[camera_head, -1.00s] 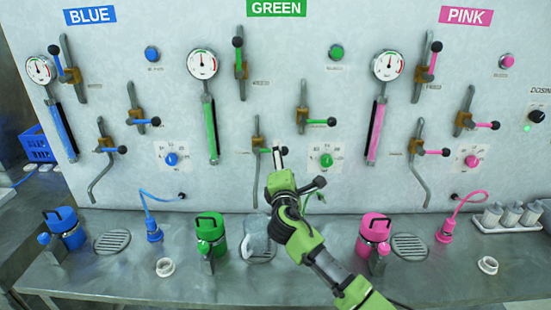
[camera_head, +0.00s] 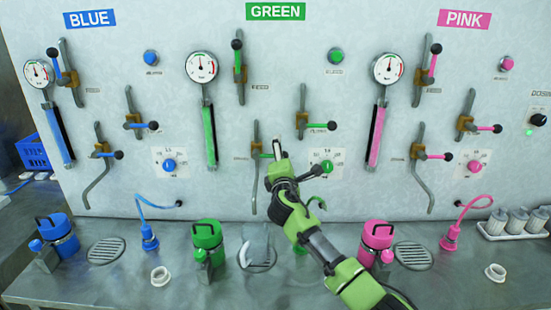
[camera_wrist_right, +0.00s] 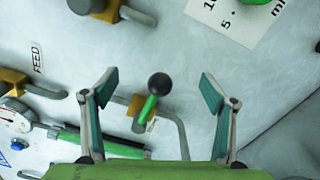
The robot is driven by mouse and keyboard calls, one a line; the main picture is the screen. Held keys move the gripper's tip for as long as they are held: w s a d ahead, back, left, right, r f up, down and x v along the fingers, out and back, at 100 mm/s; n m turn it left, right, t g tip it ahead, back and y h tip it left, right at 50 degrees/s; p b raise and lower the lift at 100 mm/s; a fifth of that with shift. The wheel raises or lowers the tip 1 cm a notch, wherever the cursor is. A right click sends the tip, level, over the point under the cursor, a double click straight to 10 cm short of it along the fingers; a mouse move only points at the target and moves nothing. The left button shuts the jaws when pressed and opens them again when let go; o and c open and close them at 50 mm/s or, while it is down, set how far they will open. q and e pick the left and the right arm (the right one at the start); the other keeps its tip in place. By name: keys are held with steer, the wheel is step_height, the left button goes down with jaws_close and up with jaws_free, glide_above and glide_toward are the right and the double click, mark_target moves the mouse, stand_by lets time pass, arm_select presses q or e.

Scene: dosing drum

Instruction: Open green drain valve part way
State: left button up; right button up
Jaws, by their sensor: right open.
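The green drain valve (camera_head: 256,150) is the lower valve in the green section, with a brass body and a grey pipe curving down. In the right wrist view its green lever (camera_wrist_right: 147,109) ends in a black ball knob (camera_wrist_right: 159,84). My right gripper (camera_head: 276,150) is in front of this valve and hides most of its lever in the head view. In the right wrist view my right gripper (camera_wrist_right: 157,92) is open, with the knob between its two fingers and apart from both. My left gripper is not in view.
Another green-handled valve (camera_head: 303,122) is just up and right, above a green dial (camera_head: 326,167). A clear container (camera_head: 258,243) stands on the bench below the drain pipe. A green canister (camera_head: 208,240) is left of it, a pink canister (camera_head: 376,240) right.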

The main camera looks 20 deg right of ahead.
steer(key=shift+w+a+r+p, duration=0.1)
steer(key=shift+a+r+p, duration=0.05)
steer(key=shift+r+p, duration=0.55)
steer(key=shift+a+r+p, duration=0.15)
steer(key=shift+r+p, duration=0.35)
steer(key=shift+r, duration=0.3)
steer(key=shift+w+a+r+p, duration=0.1)
steer(key=shift+a+r+p, duration=0.1)
steer(key=shift+r+p, duration=0.35)
steer(key=shift+w+a+r+p, duration=0.15)
steer(key=shift+r+p, duration=0.15)
steer(key=shift+r, duration=0.35)
steer(key=shift+a+r+p, duration=0.3)
steer(key=shift+a+r, duration=0.2)
steer(key=shift+r, duration=0.1)
steer(key=shift+a+r, duration=0.3)
steer(key=shift+r, duration=0.15)
steer(key=shift+w+r+p, duration=0.1)
steer(key=shift+p, duration=0.25)
